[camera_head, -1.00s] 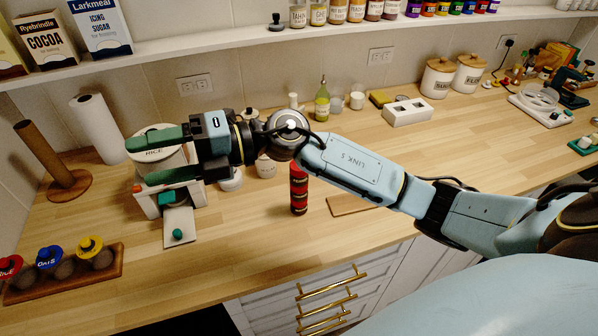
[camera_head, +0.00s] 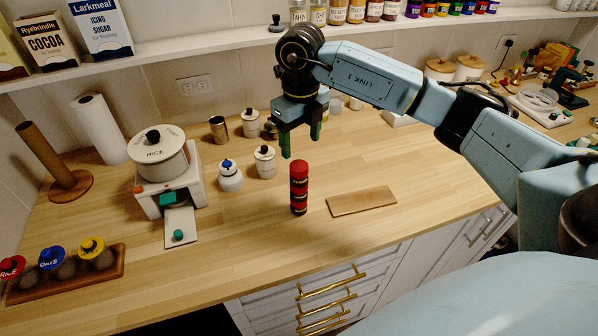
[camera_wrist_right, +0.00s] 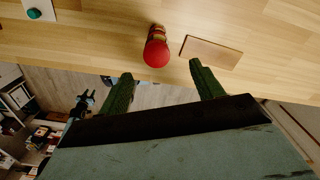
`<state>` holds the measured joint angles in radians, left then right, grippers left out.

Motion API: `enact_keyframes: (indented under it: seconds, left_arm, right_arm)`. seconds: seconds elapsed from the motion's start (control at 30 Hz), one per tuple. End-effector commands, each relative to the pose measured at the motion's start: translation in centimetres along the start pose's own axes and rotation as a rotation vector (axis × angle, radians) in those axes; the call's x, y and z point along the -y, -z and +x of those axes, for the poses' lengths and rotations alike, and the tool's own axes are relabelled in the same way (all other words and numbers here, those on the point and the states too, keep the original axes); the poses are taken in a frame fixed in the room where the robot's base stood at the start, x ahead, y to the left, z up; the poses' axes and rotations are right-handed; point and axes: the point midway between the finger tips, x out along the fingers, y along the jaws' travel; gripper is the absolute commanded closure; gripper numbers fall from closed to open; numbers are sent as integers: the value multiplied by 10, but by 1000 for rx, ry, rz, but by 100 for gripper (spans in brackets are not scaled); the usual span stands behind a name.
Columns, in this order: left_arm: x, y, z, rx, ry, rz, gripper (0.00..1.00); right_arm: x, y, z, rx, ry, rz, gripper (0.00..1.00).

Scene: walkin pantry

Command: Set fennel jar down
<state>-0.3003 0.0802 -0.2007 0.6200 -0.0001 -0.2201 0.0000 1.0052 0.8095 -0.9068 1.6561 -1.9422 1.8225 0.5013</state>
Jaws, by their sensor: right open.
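A red and dark stack of small jars (camera_head: 299,188) stands upright on the wooden counter; the fennel jar seems to be part of it, but I cannot read the labels clearly. In the right wrist view its round red top (camera_wrist_right: 156,53) shows beyond the fingertips. My right gripper (camera_head: 300,143) is open, empty and pointing down, above and behind the stack, apart from it. Its two green fingers also show spread in the right wrist view (camera_wrist_right: 161,70). My left gripper is in neither view.
A wooden board (camera_head: 361,201) lies right of the stack. The counter in front of the stack is clear.

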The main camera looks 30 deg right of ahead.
Motion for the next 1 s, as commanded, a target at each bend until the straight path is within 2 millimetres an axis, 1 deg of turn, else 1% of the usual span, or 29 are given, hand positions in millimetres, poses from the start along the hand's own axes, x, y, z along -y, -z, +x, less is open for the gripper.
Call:
enact_keyframes:
  seconds: [0.03,0.1,0.2,0.37,0.53,0.67,0.77,0.97,1.0]
  left_arm:
    - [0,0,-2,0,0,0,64]
    - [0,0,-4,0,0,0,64]
    - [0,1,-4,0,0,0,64]
    - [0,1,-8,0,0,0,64]
    - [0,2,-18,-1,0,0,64]
    - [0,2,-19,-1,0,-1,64]
    - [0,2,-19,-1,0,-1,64]
    - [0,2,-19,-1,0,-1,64]
    - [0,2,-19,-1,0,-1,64]
  right_arm:
    - [0,1,9,-3,-1,-1,34]
    - [-1,0,20,-1,-3,-1,34]
    - [-1,0,30,1,-2,-1,34]
    - [-2,1,40,-2,-3,-2,34]
    - [-6,4,65,-4,-3,-2,34]
    - [-6,3,81,0,-4,-2,34]
    - [-6,2,86,2,-3,-2,34]
    - [-6,2,86,2,-3,-3,34]
    - [-6,2,86,2,-3,-3,39]
